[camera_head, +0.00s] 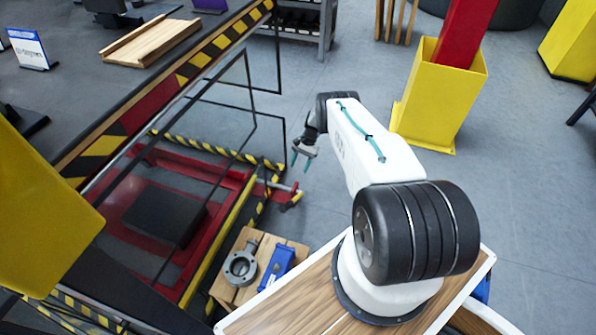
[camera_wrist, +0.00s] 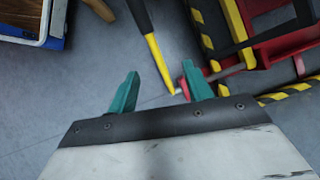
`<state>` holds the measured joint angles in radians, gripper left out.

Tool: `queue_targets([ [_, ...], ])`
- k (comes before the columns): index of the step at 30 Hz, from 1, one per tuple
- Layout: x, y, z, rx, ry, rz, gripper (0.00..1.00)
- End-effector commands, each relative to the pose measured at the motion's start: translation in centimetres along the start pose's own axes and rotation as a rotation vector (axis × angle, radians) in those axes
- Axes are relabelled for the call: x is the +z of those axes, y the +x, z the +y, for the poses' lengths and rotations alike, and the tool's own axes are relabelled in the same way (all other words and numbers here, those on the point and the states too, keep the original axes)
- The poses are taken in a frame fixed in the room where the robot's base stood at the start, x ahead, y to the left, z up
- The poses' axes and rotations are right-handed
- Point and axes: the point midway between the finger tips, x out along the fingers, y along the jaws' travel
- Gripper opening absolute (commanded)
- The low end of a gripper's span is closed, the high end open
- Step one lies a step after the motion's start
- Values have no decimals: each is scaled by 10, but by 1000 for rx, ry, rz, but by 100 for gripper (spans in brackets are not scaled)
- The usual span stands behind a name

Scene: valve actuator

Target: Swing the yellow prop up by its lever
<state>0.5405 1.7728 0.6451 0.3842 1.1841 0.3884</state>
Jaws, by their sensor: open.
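My gripper (camera_head: 303,155) is open and empty, teal fingers pointing down, in the head view's middle. In the wrist view its fingertips (camera_wrist: 160,74) stand apart at either side of a slim yellow bar (camera_wrist: 157,63). This looks like the yellow prop or its lever, with a black upper length (camera_wrist: 139,14). The bar's lower end is by the red-tipped end of a grey rod (camera_wrist: 231,70). In the head view the yellow piece (camera_head: 297,198) shows below my gripper, by the rod's end. I see no contact; the depth gap is unclear.
The rod comes from a red lift frame (camera_head: 235,180) with striped edges, left of my gripper. A wooden board (camera_head: 266,240) holds a grey valve (camera_head: 240,268) and blue actuator (camera_head: 276,266).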

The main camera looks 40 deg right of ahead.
Motion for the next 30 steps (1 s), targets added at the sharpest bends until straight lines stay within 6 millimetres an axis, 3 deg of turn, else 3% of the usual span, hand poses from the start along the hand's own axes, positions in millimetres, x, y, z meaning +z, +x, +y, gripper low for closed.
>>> queue_targets([
  [3, -1, -21, 0, -1, 0, 2, 50],
  [9, -1, -39, 1, -1, 1, 1, 50],
  [30, -1, -41, 1, 0, 1, 0, 50],
])
